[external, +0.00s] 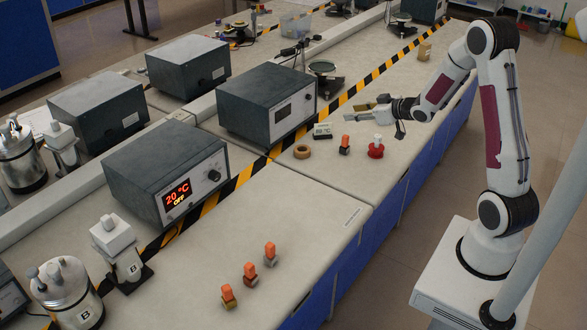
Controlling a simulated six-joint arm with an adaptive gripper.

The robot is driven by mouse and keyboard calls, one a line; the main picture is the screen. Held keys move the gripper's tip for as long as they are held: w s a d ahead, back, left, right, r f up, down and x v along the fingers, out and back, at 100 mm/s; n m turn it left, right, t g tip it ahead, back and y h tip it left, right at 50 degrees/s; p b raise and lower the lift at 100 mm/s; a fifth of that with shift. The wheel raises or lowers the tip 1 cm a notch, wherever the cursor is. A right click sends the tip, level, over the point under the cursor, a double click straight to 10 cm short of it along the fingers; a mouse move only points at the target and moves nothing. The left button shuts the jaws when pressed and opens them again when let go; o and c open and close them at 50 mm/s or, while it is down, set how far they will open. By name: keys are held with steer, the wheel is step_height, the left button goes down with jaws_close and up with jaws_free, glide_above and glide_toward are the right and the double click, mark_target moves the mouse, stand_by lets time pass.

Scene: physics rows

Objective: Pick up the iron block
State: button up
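Several small blocks with orange tops stand on the benches, and none has a readable label. A grey block (270,261) stands on the near bench. Beside it are a reddish-brown block (250,281) and a yellowish block (229,302). Another greyish block (344,150) stands on the farther bench section. I cannot tell for certain which grey block is iron. My gripper (368,103) is above the farther bench, up and right of that farther block in the picture and apart from it. Its fingers look spread, with nothing visible between them.
A heater box (165,178) reads 20 °C, OFF. Metal canisters (68,294) stand lower left. The near bench front is mostly clear.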

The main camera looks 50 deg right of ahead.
mark_target(348, 140)
step_height(348, 140, down, 6)
steer(key=d+t+y, duration=0.1)
steer(key=d+t, duration=0.1)
steer(key=shift+d+y, duration=0.2)
steer(key=shift+y, duration=0.2)
steer(key=shift+f, duration=1.75)
steer(key=shift+f, duration=0.15)
steer(key=shift+f, duration=1.6)
steer(key=shift+x, duration=1.45)
